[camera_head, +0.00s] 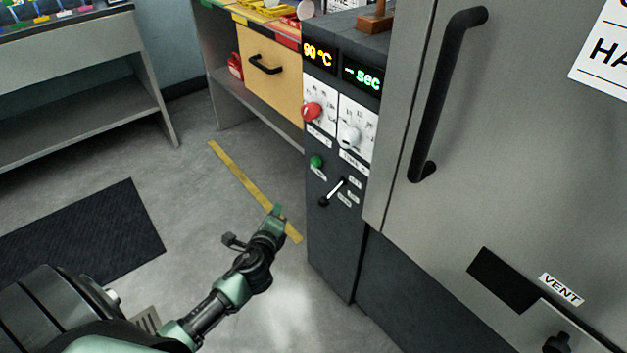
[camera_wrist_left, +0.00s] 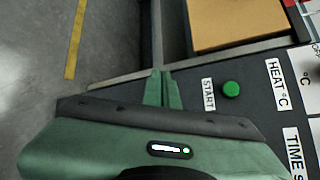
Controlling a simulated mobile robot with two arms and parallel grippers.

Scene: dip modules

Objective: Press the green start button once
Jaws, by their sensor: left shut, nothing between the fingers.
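The green start button (camera_head: 316,161) sits on the dark front panel of the oven, below the red knob. In the left wrist view the button (camera_wrist_left: 231,89) is right of the fingertips, next to a label reading START (camera_wrist_left: 208,95). My left gripper (camera_head: 278,210) is shut and empty, in front of the panel and lower left of the button in the head view. In the left wrist view its green fingertips (camera_wrist_left: 158,74) are together and apart from the button. My right gripper is not in view.
The panel also has a red knob (camera_head: 311,110), a white knob (camera_head: 349,138) and a black-tipped lever (camera_head: 333,192). The displays read 90 °C and "- sec". A large door handle (camera_head: 447,95) stands out at right. A wooden drawer (camera_head: 270,75) is at left. Floor left is open.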

